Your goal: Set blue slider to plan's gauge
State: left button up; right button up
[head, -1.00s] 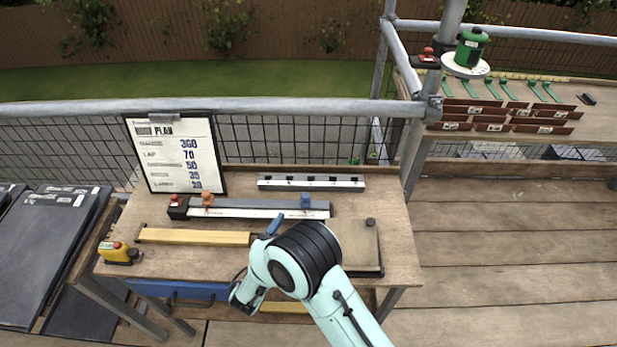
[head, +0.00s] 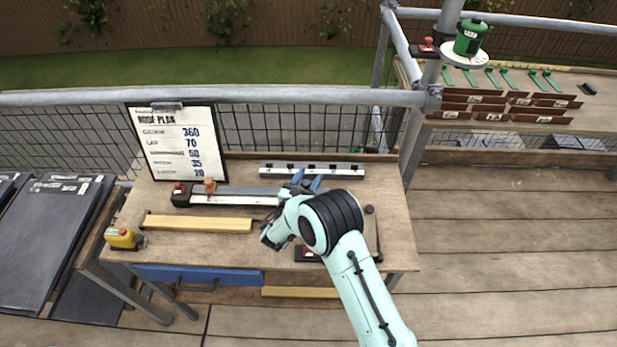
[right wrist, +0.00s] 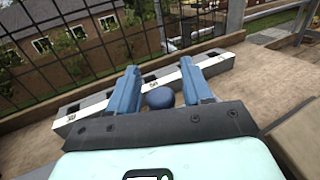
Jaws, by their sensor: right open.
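The measuring bar (head: 237,197) lies across the workbench, with a red piece and an orange slider (head: 210,187) at its left end. Its right part is hidden behind my right arm in the head view. My right gripper (head: 307,180) is open over that right part. In the right wrist view a round blue knob, apparently the blue slider (right wrist: 160,97), sits between the open blue fingers (right wrist: 160,70), with gaps on both sides. The roof plan (head: 178,143) stands at the back left; its top row seems to read 360, its label blurred. My left gripper is out of view.
A white slotted rail (head: 311,170) lies just behind the bar. A yellow wooden strip (head: 198,223) lies in front of it. A yellow tool (head: 124,238) sits at the left front corner. Scaffold tubes (head: 215,95) run behind the bench.

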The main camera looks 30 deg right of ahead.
jog(key=shift+c, duration=0.4)
grip_shut()
jog(key=shift+s+d+b, duration=0.25)
jog(key=shift+s+d, duration=0.05)
jog(key=shift+d, duration=0.25)
jog(key=shift+s+d+b, duration=0.25)
jog(key=shift+s+d, duration=0.05)
jog(key=shift+d, duration=0.2)
jog(key=shift+o, duration=0.4)
grip_release()
jog(key=shift+a, duration=0.1)
jog(key=shift+s+a, duration=0.25)
jog(key=shift+a, duration=0.05)
jog(key=b+v, duration=0.1)
jog(key=v, duration=1.1)
jog(key=shift+s+a, duration=0.1)
jog(key=shift+s, duration=0.1)
